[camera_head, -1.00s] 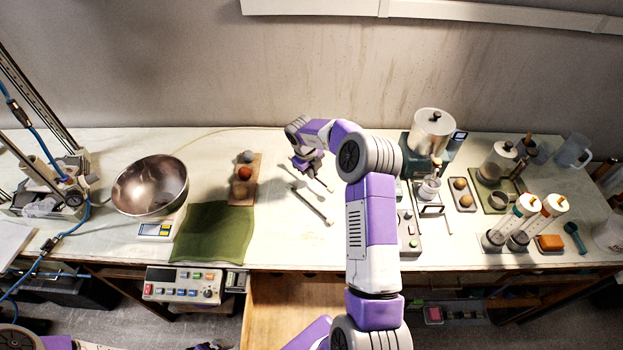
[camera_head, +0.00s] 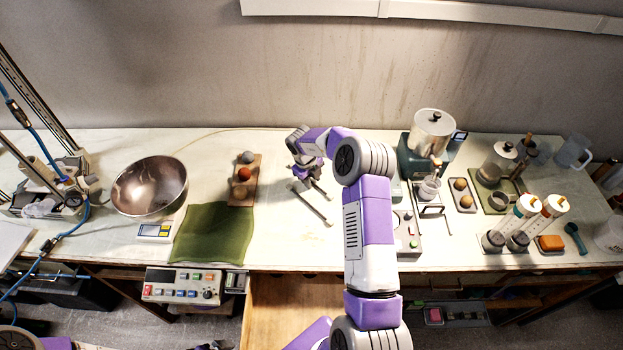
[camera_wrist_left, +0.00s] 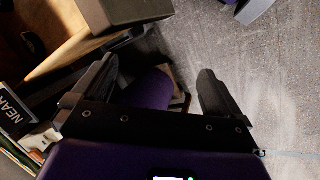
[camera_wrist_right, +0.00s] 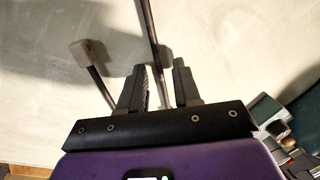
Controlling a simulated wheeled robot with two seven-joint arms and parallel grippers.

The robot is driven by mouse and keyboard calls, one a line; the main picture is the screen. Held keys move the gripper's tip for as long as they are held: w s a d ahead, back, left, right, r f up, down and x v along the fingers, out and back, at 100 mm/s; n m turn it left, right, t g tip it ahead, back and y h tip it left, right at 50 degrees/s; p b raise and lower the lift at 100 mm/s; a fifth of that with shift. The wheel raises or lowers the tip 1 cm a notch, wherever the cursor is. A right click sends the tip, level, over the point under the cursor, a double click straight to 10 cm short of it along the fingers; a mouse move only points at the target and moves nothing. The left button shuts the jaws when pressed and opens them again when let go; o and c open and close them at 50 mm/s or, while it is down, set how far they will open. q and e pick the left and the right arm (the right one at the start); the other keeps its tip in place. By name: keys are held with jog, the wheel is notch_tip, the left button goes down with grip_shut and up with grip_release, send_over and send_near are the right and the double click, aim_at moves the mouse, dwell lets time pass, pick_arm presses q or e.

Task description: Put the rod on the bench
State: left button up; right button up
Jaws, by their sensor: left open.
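A thin dark rod (camera_wrist_right: 154,40) runs between the close-set fingers of my right gripper (camera_wrist_right: 160,72) in the right wrist view. In the head view my right gripper (camera_head: 306,172) is low over the middle of the bench (camera_head: 275,240), and the rod (camera_head: 322,188) sticks out from it to the lower right. Its contact with the fingers is partly hidden. A second bar (camera_head: 312,205) lies slantwise just in front of the gripper; in the right wrist view it has a grey block end (camera_wrist_right: 86,53). My left gripper (camera_wrist_left: 155,80) is open and empty, away from the bench top.
A board with several balls (camera_head: 244,190), a green cloth (camera_head: 212,232) and a steel bowl (camera_head: 150,187) are left of my right gripper. A grey control box (camera_head: 407,235), a small scale (camera_head: 431,210) and jars are to the right. Bare bench surrounds the bar.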

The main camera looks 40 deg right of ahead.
jog(key=shift+r, duration=0.1)
notch_tip(320, 180, up, 12)
jog(key=a+p, duration=0.1)
jog(key=a, duration=0.1)
jog(key=shift+a, duration=0.15)
jog(key=shift+s, duration=0.1)
dwell(0.3)
